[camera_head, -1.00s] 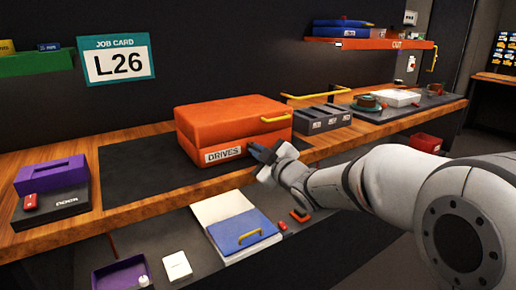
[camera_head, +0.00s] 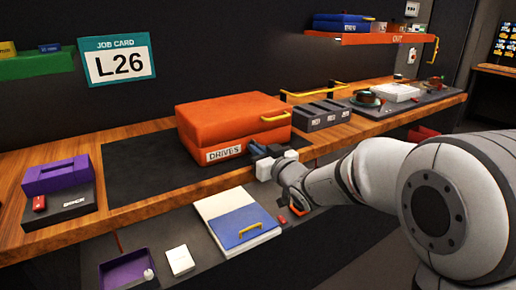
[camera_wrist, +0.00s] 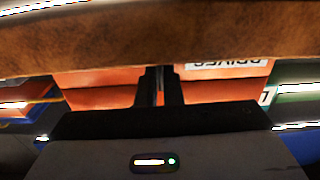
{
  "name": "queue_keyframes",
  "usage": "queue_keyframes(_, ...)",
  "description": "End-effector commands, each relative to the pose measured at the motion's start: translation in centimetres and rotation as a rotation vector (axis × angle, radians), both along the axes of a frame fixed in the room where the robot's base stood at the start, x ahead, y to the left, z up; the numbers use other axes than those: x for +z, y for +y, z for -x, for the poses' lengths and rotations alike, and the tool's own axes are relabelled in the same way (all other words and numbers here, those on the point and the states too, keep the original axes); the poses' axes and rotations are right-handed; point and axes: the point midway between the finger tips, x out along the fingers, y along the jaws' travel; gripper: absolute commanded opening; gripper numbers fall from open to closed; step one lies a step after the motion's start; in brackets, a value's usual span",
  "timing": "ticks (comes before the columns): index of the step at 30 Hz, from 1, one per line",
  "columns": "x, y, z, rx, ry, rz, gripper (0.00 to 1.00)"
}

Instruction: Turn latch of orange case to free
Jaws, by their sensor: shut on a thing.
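My gripper (camera_head: 256,149) is at the case's front face, just right of the label. In the wrist view, the orange front (camera_wrist: 100,89) fills the band behind my dark fingers (camera_wrist: 162,82), and the label shows upside down to their right. The fingers are close together on the latch, which they hide; its angle cannot be told.
A purple holder (camera_head: 57,176) stands at the bench's left. A grey three-part box (camera_head: 322,116) stands just right of the case. Below the bench edge are a blue-and-white binder (camera_head: 240,222) and a purple tray (camera_head: 125,271). The mat left of the case is bare.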

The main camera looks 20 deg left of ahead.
Motion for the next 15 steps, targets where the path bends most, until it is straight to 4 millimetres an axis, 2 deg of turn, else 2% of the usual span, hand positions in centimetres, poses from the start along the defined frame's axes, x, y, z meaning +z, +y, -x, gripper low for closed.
queue_keyframes(15, 0.08, -0.06, -0.08, -0.002, 0.021, -0.02, 0.0)
